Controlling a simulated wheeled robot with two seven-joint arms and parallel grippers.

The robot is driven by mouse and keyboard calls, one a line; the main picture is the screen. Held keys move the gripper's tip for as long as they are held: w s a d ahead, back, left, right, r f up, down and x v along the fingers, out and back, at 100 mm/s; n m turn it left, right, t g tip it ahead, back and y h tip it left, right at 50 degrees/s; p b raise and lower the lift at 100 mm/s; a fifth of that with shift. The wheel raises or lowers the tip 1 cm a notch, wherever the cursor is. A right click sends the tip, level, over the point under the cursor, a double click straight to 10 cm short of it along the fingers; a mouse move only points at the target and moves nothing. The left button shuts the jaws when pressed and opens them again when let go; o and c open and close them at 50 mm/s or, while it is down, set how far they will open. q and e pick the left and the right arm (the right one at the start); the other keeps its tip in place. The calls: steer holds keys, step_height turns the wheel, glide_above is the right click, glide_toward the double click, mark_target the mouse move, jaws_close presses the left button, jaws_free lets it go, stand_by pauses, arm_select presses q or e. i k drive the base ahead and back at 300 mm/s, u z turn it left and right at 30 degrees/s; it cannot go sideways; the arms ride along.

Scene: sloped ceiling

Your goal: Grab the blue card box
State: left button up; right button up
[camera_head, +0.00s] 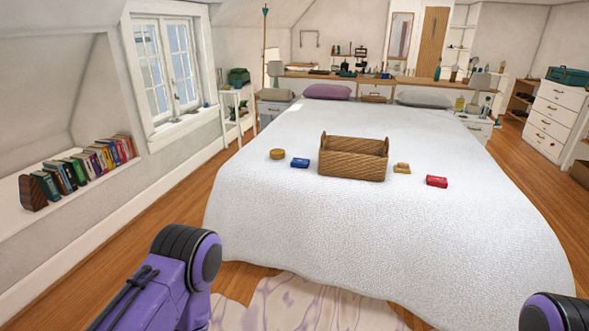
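A small blue card box (300,163) lies on the white bedspread, just left of a brown wicker basket (353,160). A small gap shows between them. A round yellow-tan item (277,154) lies to its left. Purple and black links of my arms show at the bottom left and the bottom right corner. Neither of my grippers is in view, so their state is hidden.
The bed (400,232) fills the middle, its near part bare. A small tan item (402,168) and a red box (437,181) lie right of the basket. A patterned rug (300,305) lies before the bed. Books (85,168) stand on a ledge at left.

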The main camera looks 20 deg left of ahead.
mark_target(296, 163)
steer(key=u, duration=0.6)
steer(key=i, duration=0.75)
steer(key=u, duration=0.8)
steer(key=i, duration=1.15)
steer(key=z, duration=0.65)
steer(key=i, duration=0.8)
steer(key=z, duration=0.8)
